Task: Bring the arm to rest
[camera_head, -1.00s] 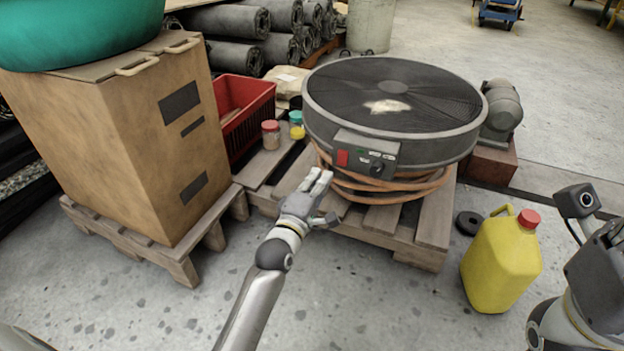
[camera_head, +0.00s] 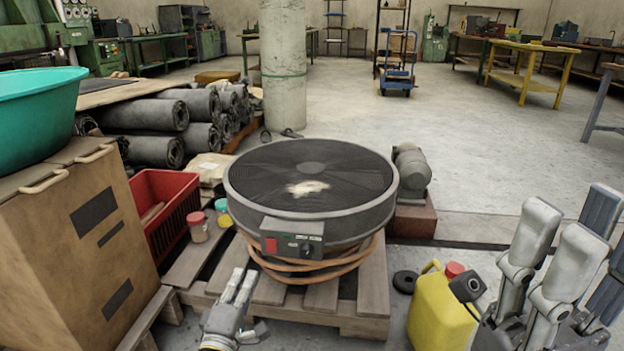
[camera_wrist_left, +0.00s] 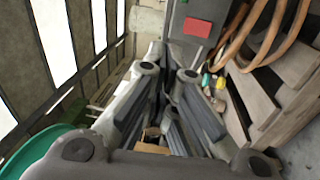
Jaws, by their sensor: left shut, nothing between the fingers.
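My left gripper (camera_head: 241,287) is at the bottom of the head view, its fingers shut with nothing between them. It appears in front of the pallet (camera_head: 375,285), left of and below the fan's control box (camera_head: 292,239); I cannot tell its exact distance. Its dark fingers also fill the middle of the left wrist view (camera_wrist_left: 170,110). Most of the left arm is below the head view's edge. My right gripper (camera_head: 565,255) is raised at the right edge, partly cut off; whether it is open is unclear.
A large round fan (camera_head: 310,185) with an orange hose (camera_head: 320,265) sits on the pallet. A yellow canister (camera_head: 436,312) stands right, a red crate (camera_head: 172,205) left. A tall box (camera_head: 75,250) bears a green basin (camera_head: 35,110). Open floor lies beyond the fan.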

